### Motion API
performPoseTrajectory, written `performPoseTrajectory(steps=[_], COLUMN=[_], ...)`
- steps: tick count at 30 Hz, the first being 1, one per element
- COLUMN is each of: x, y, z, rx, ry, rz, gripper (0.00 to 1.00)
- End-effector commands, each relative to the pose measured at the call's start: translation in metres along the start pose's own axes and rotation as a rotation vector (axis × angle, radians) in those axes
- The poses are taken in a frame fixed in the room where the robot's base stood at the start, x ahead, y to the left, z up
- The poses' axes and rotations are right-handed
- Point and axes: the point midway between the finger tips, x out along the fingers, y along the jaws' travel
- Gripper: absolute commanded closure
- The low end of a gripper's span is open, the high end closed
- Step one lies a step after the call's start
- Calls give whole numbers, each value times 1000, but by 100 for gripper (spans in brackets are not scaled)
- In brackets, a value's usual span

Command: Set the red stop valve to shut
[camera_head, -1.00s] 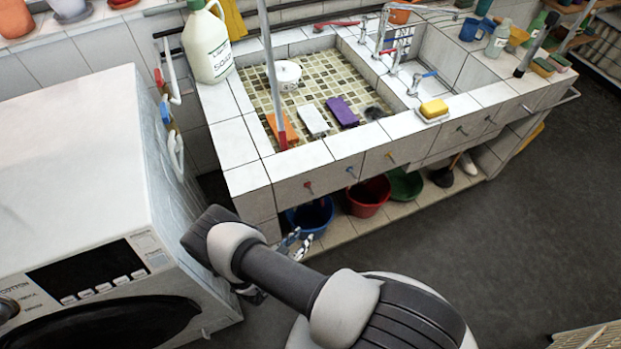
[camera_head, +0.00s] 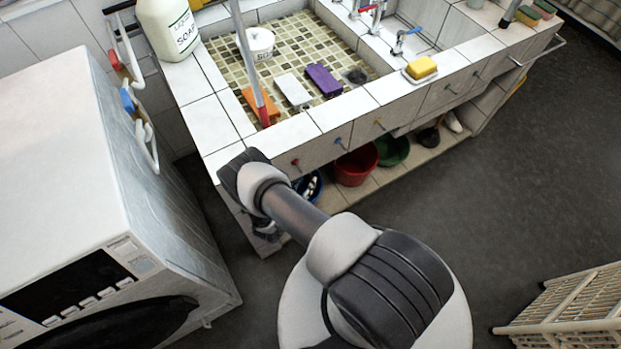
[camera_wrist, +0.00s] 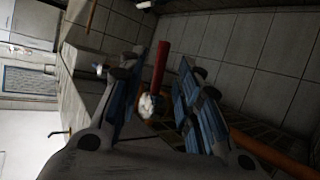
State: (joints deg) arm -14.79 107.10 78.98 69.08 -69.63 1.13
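In the wrist view, a red lever (camera_wrist: 161,65) stands upright in the picture, with a pale metallic body at its lower end. My gripper (camera_wrist: 158,95) is open, with one blue-padded finger on each side of that body. I cannot tell whether either finger touches it. In the head view, a small red handle (camera_head: 296,163) sits on the tiled sink front, close to my wrist. Another red handle (camera_head: 115,62) is on the wall pipes beside the washing machine, away from my arm. My gripper's fingers are hard to make out in the head view.
The washing machine (camera_head: 60,150) stands left of my arm. A red basin (camera_head: 356,166) and a green basin (camera_head: 392,151) stand below. The floor at right is clear up to a slatted basket (camera_head: 570,305).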

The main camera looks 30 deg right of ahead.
Motion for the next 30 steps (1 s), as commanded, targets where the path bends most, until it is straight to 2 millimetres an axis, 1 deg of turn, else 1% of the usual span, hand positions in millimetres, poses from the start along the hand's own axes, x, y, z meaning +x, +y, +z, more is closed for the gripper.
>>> performPoseTrajectory(steps=[1, 3, 6, 9, 13, 20, 30], x=[12, 23, 36, 43, 47, 47, 47], y=[1, 1, 1, 0, 0, 0, 0], z=[2, 2, 2, 1, 0, 0, 0], rx=[3, 3, 1, 1, -1, -1, 0], ry=[0, 0, 0, 0, 0, 0, 0], rz=[4, 3, 2, 1, -1, -1, -1], gripper=[68, 68, 68, 68, 68, 68, 91])
